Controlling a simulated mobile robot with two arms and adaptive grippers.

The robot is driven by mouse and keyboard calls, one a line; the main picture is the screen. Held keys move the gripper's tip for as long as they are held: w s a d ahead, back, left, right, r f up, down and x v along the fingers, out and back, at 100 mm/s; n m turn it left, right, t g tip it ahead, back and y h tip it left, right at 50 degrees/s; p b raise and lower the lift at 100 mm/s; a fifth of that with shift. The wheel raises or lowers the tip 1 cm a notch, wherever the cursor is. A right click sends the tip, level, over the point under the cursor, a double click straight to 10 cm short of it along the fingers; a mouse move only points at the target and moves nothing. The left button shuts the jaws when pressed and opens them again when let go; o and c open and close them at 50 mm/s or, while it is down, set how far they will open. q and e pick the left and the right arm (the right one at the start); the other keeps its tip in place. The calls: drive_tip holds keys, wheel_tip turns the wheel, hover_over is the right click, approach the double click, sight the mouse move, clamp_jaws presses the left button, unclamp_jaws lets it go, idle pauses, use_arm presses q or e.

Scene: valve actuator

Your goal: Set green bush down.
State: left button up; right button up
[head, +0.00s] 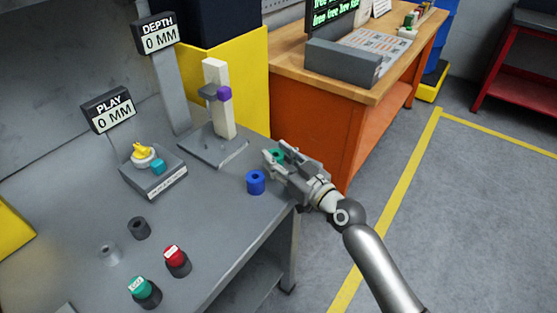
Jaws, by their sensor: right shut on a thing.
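The green bush (277,155) is a small green ring held between the fingers of my right gripper (275,158). My right gripper is shut on it near the right edge of the grey bench. The fingers hide part of the bush, and I cannot tell whether it touches the bench top. A blue bush (256,182) stands upright on the bench just left of and below the gripper. My left gripper is not in view.
A gauge stand (220,105) with a purple part stands behind. A fixture block (153,170) with yellow and teal parts sits left. A dark bush (139,228), a light grey bush (109,253), a red button (176,260) and a green button (143,291) are nearer. The bench middle is clear.

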drive_tip(key=shift+f, duration=0.2)
drive_tip(key=shift+f, duration=0.15)
drive_tip(key=o, duration=1.1)
drive_tip(key=shift+c, duration=0.2)
